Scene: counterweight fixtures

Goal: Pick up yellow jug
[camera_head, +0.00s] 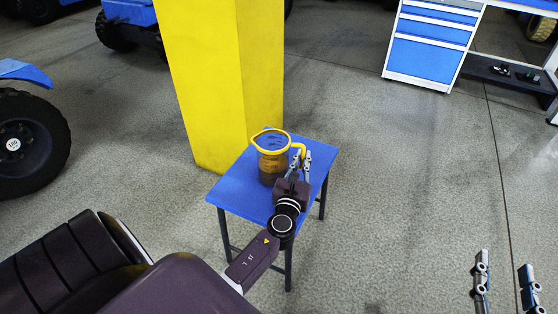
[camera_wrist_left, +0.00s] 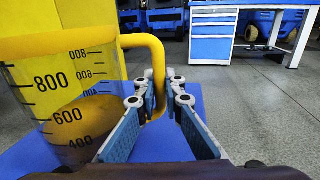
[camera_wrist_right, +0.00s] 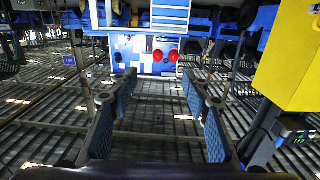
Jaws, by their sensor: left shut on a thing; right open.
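The yellow jug (camera_head: 272,160) is a clear measuring jug with a yellow rim and handle and dark contents. It stands upright on a small blue table (camera_head: 232,197). My left gripper (camera_head: 300,160) is at the jug's right side, shut on the handle. In the left wrist view the handle (camera_wrist_left: 156,70) comes down between the fingertips of the left gripper (camera_wrist_left: 158,98), and the jug's scale marks (camera_wrist_left: 62,95) show to the left. My right gripper (camera_head: 504,275) is at the lower right, open and empty. It also shows open in the right wrist view (camera_wrist_right: 158,88).
A yellow pillar (camera_head: 220,80) stands right behind the blue table. A blue and white drawer cabinet (camera_head: 432,45) is at the back right. A large black wheel (camera_head: 30,140) is at the left. The floor right of the table is clear.

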